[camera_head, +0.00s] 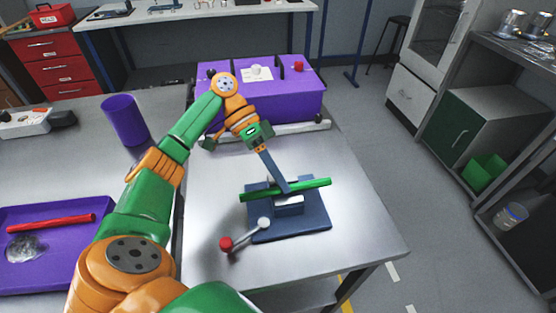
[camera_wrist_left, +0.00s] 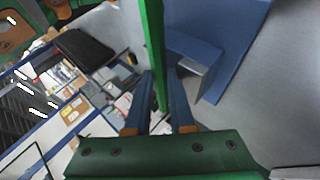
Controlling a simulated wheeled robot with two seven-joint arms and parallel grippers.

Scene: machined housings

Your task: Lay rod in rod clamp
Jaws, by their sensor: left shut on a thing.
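A green rod (camera_head: 316,186) lies roughly level across the top of the rod clamp in the head view. The rod clamp has a dark blue base (camera_head: 312,222) and a lever with a red knob, and sits on the metal table. My left gripper (camera_head: 284,189) reaches down to the rod and is shut on it near its middle. In the left wrist view the green rod (camera_wrist_left: 154,40) runs between the fingers, beside the blue clamp (camera_wrist_left: 222,45). Whether the rod rests in the clamp or hangs just above it, I cannot tell. My right gripper is not in view.
A purple machine housing (camera_head: 290,95) stands at the back of the table. A purple cup (camera_head: 124,118) stands to the left. A purple tray (camera_head: 60,275) at far left holds a red rod (camera_head: 50,223). The table right of the clamp is clear.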

